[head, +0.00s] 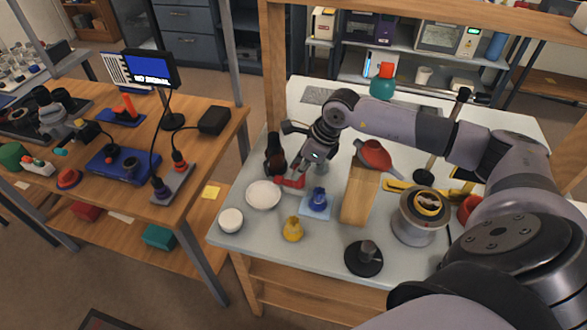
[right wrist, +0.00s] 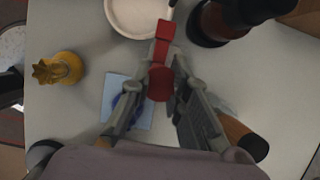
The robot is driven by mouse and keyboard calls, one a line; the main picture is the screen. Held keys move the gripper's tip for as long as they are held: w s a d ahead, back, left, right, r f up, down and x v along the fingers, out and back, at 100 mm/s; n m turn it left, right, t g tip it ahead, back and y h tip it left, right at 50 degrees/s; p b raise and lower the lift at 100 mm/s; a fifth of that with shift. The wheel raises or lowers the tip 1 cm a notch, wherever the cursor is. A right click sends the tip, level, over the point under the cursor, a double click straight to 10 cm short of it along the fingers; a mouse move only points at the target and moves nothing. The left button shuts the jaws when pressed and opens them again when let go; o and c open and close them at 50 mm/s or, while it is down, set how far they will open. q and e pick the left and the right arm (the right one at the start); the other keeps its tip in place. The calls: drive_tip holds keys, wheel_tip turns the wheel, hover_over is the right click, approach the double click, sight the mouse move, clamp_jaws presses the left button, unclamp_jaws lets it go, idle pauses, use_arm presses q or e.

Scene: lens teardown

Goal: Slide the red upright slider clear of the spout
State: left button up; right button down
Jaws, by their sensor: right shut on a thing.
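My right gripper (head: 303,170) is above the white table, shut on a red piece (head: 291,182) that looks like the red slider. In the right wrist view the gripper (right wrist: 162,78) has its fingers on either side of this red piece (right wrist: 161,84), with a red block end (right wrist: 165,30) reaching toward the white plate. The fingers partly cover a blue item (right wrist: 124,107) on a light blue square; it shows whole in the head view (head: 318,199). I cannot tell which part is the spout. My left gripper is not in view.
A white plate (head: 263,195), a dark brown object (head: 275,154) and a wooden board (head: 360,194) are close around the gripper. A yellow piece (head: 292,229), a white bowl (head: 231,219) and a black round base (head: 364,258) stand nearer the front edge. A frame post rises at the back left.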

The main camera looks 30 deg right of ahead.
drive_tip(key=shift+s+d+r, duration=0.1)
drive_tip(key=shift+s+d, duration=0.2)
drive_tip(key=shift+w, duration=0.15)
drive_tip(key=c, duration=1.9)
unclamp_jaws()
drive_tip(key=shift+w+a, duration=0.1)
drive_tip(key=shift+a, duration=0.1)
drive_tip(key=shift+o, duration=0.7)
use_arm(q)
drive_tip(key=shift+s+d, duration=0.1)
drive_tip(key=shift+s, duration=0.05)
use_arm(e)
drive_tip(key=shift+o, duration=1.2)
drive_tip(key=shift+d, duration=0.1)
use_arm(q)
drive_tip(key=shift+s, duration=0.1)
use_arm(e)
drive_tip(key=v, duration=1.2)
